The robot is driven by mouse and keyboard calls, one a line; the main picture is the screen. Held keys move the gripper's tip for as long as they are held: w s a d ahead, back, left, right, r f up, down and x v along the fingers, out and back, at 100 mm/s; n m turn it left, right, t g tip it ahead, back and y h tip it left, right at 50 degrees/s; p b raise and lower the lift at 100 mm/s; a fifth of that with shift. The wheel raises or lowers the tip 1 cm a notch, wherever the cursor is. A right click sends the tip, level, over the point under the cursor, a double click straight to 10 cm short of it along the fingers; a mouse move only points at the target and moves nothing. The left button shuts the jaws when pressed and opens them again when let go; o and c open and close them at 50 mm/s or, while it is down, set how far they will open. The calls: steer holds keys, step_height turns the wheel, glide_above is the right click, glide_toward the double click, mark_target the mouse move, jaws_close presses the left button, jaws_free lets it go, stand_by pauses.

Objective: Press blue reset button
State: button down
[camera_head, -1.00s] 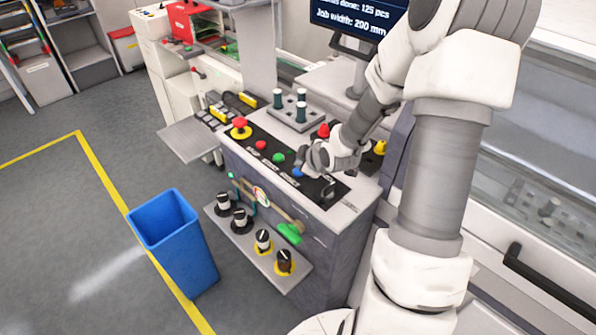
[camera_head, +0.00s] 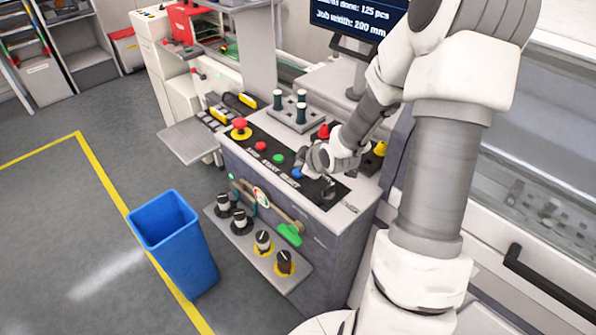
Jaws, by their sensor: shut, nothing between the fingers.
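The blue reset button (camera_head: 297,173) sits on the black strip of the control panel (camera_head: 262,163), to the right of the green button (camera_head: 278,158) and the red button (camera_head: 260,146). My gripper (camera_head: 303,165) is shut and empty, with its tip right at the blue button. The gripper partly covers the button, and I cannot tell whether they touch or whether the button is pressed in.
A red mushroom button (camera_head: 239,125) on a yellow base stands at the panel's left end. A dark selector switch (camera_head: 329,190) is close on the right. Dark posts (camera_head: 301,104) rise behind. A blue bin (camera_head: 176,245) stands on the floor.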

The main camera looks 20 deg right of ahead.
stand_by(0.7)
steer(key=shift+f+b, duration=0.45)
steer(key=shift+b, duration=0.05)
steer(key=shift+f+b, duration=0.45)
steer(key=shift+b, duration=0.05)
stand_by(0.4)
steer(key=shift+r, duration=0.1)
steer(key=shift+r+p, duration=0.7)
steer(key=shift+r, duration=0.1)
step_height(320, 180, up, 5)
steer(key=p, duration=0.4)
stand_by(0.8)
